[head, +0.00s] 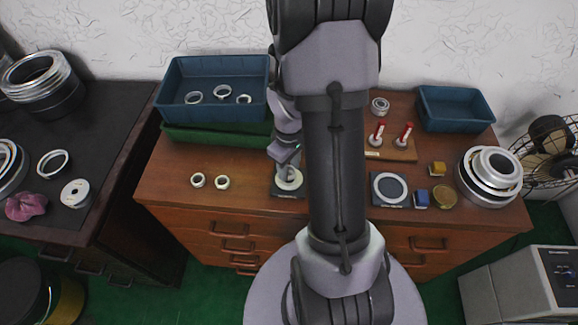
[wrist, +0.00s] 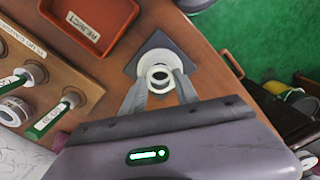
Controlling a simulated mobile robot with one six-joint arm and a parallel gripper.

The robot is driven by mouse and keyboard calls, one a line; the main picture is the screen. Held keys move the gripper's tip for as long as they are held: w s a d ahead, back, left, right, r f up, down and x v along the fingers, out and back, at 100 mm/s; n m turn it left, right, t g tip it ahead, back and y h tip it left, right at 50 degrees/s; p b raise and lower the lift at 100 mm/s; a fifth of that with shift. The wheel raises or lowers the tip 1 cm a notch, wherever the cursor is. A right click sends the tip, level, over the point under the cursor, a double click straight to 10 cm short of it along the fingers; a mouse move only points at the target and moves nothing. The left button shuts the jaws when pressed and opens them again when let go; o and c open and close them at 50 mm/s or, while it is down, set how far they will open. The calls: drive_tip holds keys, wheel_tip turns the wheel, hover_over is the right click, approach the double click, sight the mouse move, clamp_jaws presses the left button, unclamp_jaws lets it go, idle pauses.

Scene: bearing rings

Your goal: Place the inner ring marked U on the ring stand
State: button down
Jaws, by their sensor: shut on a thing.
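My gripper (head: 287,168) is over the ring stand at the middle of the bench. In the wrist view my gripper (wrist: 161,88) is shut on a pale inner ring (wrist: 160,86), which sits between its fingertips. No mark can be read on this ring, so I cannot tell if it is the one marked U. The ring stand is a pale round piece (wrist: 157,43) on a dark square plate (head: 280,193). The ring appears over or at the stand, and I cannot tell if they touch. My gripper partly covers the stand in the head view.
Two loose rings (head: 198,180) (head: 222,183) lie left of the stand. A blue bin (head: 178,112) holds several rings. A red tray (wrist: 101,48) labelled REJECT and a wooden gauge board (wrist: 86,92) with upright plugs are near the stand. Stacked metal rings (head: 497,199) stand at right.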

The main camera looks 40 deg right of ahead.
drive_tip(key=shift+f+b, duration=0.75)
drive_tip(key=shift+f, duration=0.25)
drive_tip(key=c, duration=0.8)
unclamp_jaws()
drive_tip(key=shift+c, duration=0.2)
wheel_tip(320, 180, up, 18)
drive_tip(key=p, duration=0.7)
drive_tip(key=shift+f, duration=0.25)
